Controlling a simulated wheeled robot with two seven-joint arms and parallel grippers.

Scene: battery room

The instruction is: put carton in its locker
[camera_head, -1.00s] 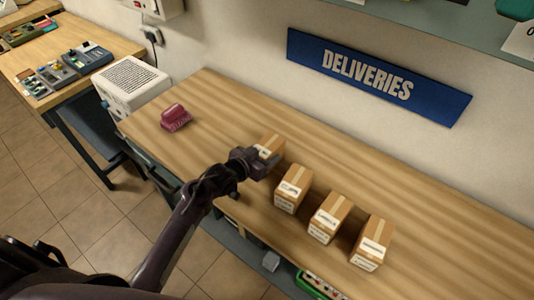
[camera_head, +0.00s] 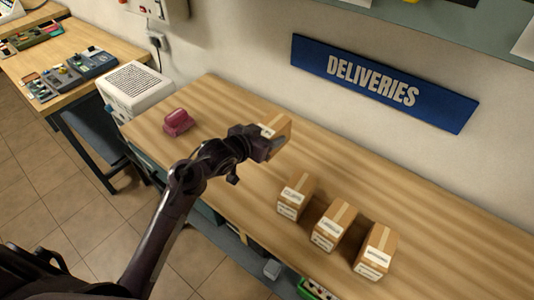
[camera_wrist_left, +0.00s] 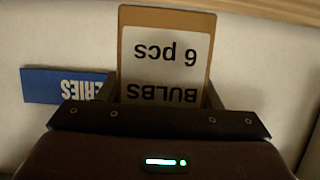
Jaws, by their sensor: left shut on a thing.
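My left gripper (camera_head: 268,146) is shut on a small brown carton (camera_head: 279,126) and holds it above the wooden bench, at the left end of the row of cartons. In the left wrist view the held carton (camera_wrist_left: 166,52) has a white label reading "BULBS 6 pcs", upside down, between the jaws. Three similar cartons stand on the bench: one on the left (camera_head: 296,195), one in the middle (camera_head: 334,224) and one on the right (camera_head: 376,251). Their labels are too small to read. The locker is not identifiable in these views. My right gripper is not in view.
The wooden bench (camera_head: 420,215) is clear behind the cartons and to the right. A pink object (camera_head: 178,121) lies at its left end. A blue "DELIVERIES" sign (camera_head: 383,82) hangs on the wall. A white vented box (camera_head: 134,84) stands beside the bench, near another table with devices.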

